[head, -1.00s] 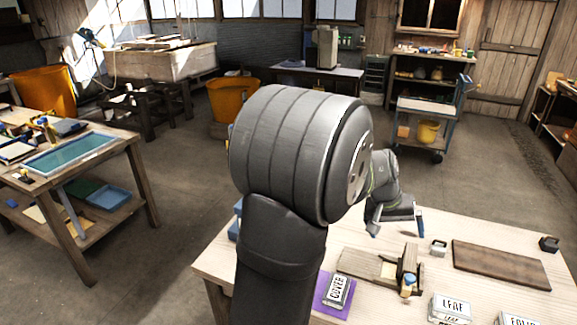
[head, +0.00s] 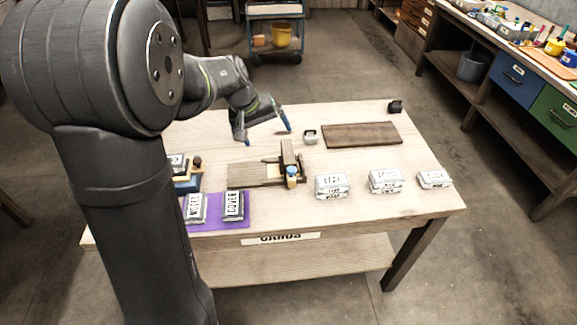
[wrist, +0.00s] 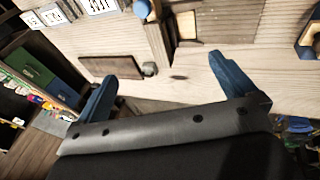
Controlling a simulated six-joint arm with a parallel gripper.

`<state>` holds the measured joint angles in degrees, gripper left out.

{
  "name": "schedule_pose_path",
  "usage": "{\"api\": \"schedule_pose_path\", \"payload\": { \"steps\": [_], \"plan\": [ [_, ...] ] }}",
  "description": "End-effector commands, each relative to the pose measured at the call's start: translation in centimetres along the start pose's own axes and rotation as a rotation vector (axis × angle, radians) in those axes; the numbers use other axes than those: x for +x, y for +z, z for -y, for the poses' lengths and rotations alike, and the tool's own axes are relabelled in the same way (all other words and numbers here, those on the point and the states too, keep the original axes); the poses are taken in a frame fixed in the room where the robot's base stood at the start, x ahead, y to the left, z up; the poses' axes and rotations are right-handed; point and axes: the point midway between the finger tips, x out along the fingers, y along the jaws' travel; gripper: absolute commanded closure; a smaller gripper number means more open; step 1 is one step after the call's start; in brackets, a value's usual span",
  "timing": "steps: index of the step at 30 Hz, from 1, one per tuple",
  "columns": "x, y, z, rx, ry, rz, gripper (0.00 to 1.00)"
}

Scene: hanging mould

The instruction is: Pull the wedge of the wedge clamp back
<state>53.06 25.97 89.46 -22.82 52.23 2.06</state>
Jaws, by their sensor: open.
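The wooden wedge clamp (head: 258,176) lies on the table, a flat base with an upright wooden block (head: 288,153) at its right end. A small blue-topped piece (head: 291,174) stands at the front of that block. A paler wooden piece (head: 270,170) sits in the base left of the block; I cannot tell which part is the wedge. My gripper (head: 267,132) is open and empty, above the table behind the clamp. In the wrist view its two blue fingers (wrist: 165,84) are spread apart, and the clamp's upright block (wrist: 157,35) shows beyond them, not between them.
A dark board (head: 362,135) and a small metal-and-dark object (head: 310,137) lie right of my gripper. Labelled packets (head: 332,186) stand along the front right. A purple mat (head: 216,222) with two labelled blocks is front left. A small black object (head: 395,106) sits at the far corner.

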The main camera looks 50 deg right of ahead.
Motion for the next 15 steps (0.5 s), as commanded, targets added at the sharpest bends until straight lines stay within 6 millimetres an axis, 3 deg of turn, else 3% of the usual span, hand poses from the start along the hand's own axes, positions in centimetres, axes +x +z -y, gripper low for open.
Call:
{"api": "schedule_pose_path", "payload": {
  "steps": [1, 5, 11, 15],
  "plan": [
    [0.0, 0.0, 0.0, 0.0, 0.0, 0.0, 0.0],
    [-0.1, 0.1, -0.9, 0.066, -0.014, 0.022, 0.26],
    [-1.4, 1.0, -5.7, 0.499, -0.135, 0.184, 0.64],
    [-2.7, 1.4, -7.9, 0.732, -0.221, 0.283, 0.64]
  ]
}}
